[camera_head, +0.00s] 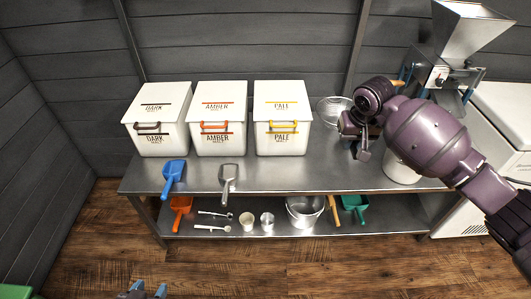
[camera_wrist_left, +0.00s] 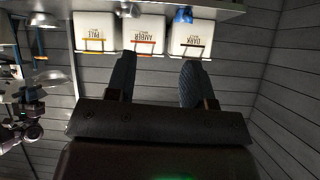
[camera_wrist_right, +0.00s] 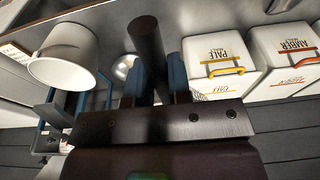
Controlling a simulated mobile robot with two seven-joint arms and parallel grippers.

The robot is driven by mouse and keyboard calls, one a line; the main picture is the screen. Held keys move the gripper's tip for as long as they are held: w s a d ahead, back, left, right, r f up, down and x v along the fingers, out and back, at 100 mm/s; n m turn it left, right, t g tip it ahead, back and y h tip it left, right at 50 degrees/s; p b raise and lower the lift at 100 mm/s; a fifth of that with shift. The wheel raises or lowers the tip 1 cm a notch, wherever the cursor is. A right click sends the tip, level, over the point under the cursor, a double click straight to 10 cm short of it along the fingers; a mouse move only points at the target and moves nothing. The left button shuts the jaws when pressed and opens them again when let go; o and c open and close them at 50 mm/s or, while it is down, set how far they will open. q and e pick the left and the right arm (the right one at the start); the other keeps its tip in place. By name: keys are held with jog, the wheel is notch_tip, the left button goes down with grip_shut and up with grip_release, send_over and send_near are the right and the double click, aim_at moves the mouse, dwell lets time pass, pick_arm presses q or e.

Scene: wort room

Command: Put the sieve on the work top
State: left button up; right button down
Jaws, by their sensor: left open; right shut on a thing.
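The sieve (camera_head: 331,106) shows as a round, pale mesh bowl over the back of the steel work top (camera_head: 290,177), right of the PALE box. My right gripper (camera_head: 351,127) is beside it, shut on its dark, thick handle (camera_wrist_right: 147,45), which sticks out between the fingers in the right wrist view. I cannot tell whether the sieve touches the top. The arm and gripper hide part of it. My left gripper (camera_head: 146,290) is open and empty, low at the front; its spread fingers show in the left wrist view (camera_wrist_left: 160,85).
White DARK (camera_head: 160,118), AMBER (camera_head: 217,115) and PALE (camera_head: 283,115) boxes line the back. A blue scoop (camera_head: 173,175) and grey scoop (camera_head: 228,176) lie in front. A white bucket (camera_head: 402,172) and a mill (camera_head: 450,60) stand right. The middle front of the top is clear.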

jog(key=w+f+b, duration=0.3)
jog(key=w+f, duration=0.1)
jog(key=f, duration=0.4)
pick_arm(q)
notch_tip(320, 180, down, 10)
jog(key=s+g+b, duration=0.1)
jog(key=b, duration=0.5)
jog(key=shift+s+r+m, duration=0.25)
jog(key=shift+s+m, duration=0.05)
pick_arm(e)
send_over(331, 191)
jog(key=s+a, duration=0.2)
jog(key=s, duration=0.2)
jog(key=f, duration=2)
jog(key=shift+w+d, duration=0.1)
jog(key=shift+d, duration=0.15)
jog(key=shift+f, duration=0.25)
